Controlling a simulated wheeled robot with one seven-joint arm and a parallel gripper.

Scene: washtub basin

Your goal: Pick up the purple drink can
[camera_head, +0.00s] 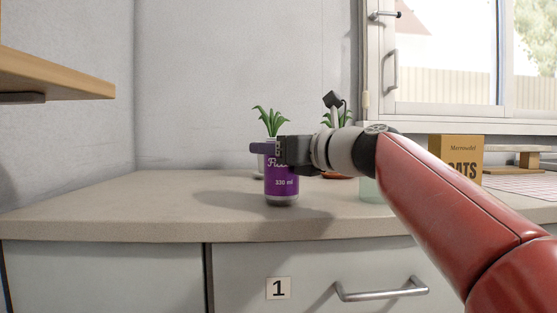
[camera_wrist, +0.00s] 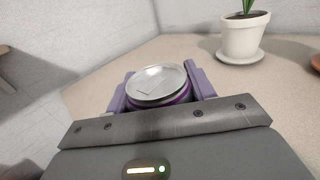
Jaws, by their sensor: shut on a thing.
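The purple drink can (camera_head: 282,186) is upright at the counter, below and between the fingers of my gripper (camera_head: 270,147). In the wrist view the can's silver lid (camera_wrist: 157,82) shows between the two purple fingers of my gripper (camera_wrist: 160,90). The fingers hide part of the can's upper side. I cannot tell for sure whether its base touches the counter or is slightly above it.
The counter (camera_head: 130,210) is clear to the left. A potted plant in a white pot (camera_wrist: 243,38) stands behind the can. A yellow oats box (camera_head: 458,158) and a pale green glass thing (camera_head: 370,188) are to the right. A wooden shelf (camera_head: 50,75) juts in at upper left.

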